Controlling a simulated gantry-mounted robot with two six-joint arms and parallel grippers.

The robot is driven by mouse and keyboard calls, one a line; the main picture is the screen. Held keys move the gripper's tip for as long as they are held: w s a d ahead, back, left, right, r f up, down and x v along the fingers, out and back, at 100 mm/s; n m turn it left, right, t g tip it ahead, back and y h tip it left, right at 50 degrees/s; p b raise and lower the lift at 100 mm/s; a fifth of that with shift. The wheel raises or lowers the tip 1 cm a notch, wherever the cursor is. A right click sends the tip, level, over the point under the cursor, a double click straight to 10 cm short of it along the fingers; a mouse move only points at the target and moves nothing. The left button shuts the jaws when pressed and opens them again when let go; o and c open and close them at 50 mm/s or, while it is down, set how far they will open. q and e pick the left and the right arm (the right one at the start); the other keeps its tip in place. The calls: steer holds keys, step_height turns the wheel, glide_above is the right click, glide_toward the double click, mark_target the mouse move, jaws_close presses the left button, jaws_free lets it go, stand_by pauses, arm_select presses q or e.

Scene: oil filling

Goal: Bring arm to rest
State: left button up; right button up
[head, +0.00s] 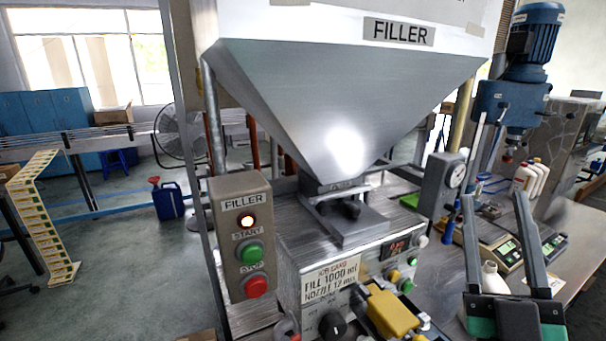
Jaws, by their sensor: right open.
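My right gripper (494,200) is at the lower right of the head view, its two long grey fingers pointing up and spread wide apart. It is open, with nothing held between the fingertips. A white bottle (493,277) shows between the fingers lower down; I cannot tell its depth relative to them. The filler (345,110), with its large grey hopper, stands left of my right gripper. Its control box (241,225) has a lit lamp, a green start button (250,252) and a red stop button (256,285). My left gripper is not in view.
A steel bench (575,228) on the right holds scales (505,253), several white bottles (530,178) and a blue-motored machine (530,60). A yellow part (392,312) sits at the filler's front.

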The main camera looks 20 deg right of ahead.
steer(key=a+r+n+t+y+p, duration=0.2)
steer(key=a+r+t+y+p, duration=0.1)
steer(key=a+r+y, duration=1.1)
step_height(320, 180, up, 31)
steer(key=y+p, duration=0.1)
steer(key=p, duration=3.1)
steer(key=shift+w+a+f, duration=0.15)
steer(key=shift+w, duration=0.05)
